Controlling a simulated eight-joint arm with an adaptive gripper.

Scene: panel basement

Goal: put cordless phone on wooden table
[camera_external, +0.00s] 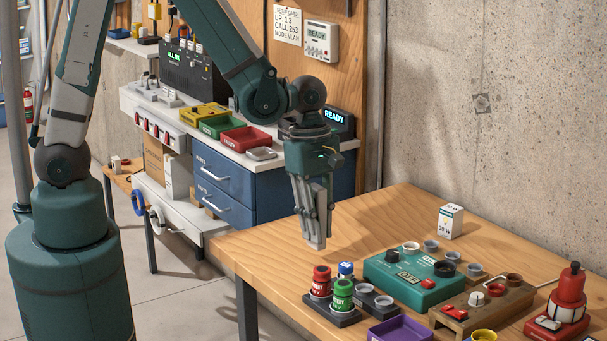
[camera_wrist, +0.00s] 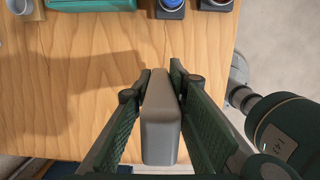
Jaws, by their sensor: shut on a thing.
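My gripper (camera_external: 312,228) is over the left part of the wooden table (camera_external: 385,222), pointing down. Its fingers are shut on a grey, rounded slab, the cordless phone (camera_external: 317,243), held upright with its lower end below the fingertips. In the wrist view the phone (camera_wrist: 161,125) sits between the two green finger pads of my gripper (camera_wrist: 160,95), with bare wooden table (camera_wrist: 60,110) beneath. Its keys and screen do not show. I cannot tell for certain whether its lower end touches the table.
A teal box (camera_external: 413,277) stands right of my gripper. A dark rack (camera_external: 332,310) with red, green and blue containers is in front. A small white box (camera_external: 451,221) stands farther back. Blue drawers (camera_external: 226,184) are behind the table. The tabletop around the phone is clear.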

